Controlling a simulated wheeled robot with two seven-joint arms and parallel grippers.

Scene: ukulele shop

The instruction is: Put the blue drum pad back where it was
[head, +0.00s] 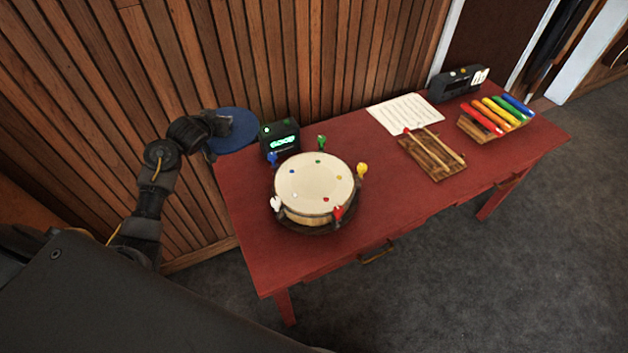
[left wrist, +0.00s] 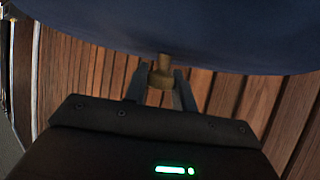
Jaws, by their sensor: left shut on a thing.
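The blue drum pad (head: 234,131) is a round blue disc held up at the back left corner of the red table. My left gripper (head: 212,133) is shut on it. In the left wrist view the pad's dark blue face (left wrist: 180,30) fills the top, and the gripper's fingers (left wrist: 160,85) close on a small brass-coloured stem (left wrist: 162,72) at its edge. A round drum (head: 314,182) with a cream head stands on the left part of the table, with coloured pegs around its rim. My right gripper is not in view.
A black box with a green lit display (head: 280,140) stands behind the drum, close to the pad. Further right are a white sheet (head: 404,114), a wooden board with sticks (head: 434,158), coloured tubes on a wooden block (head: 490,128) and a dark device (head: 456,86). The table's (head: 380,215) front is clear.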

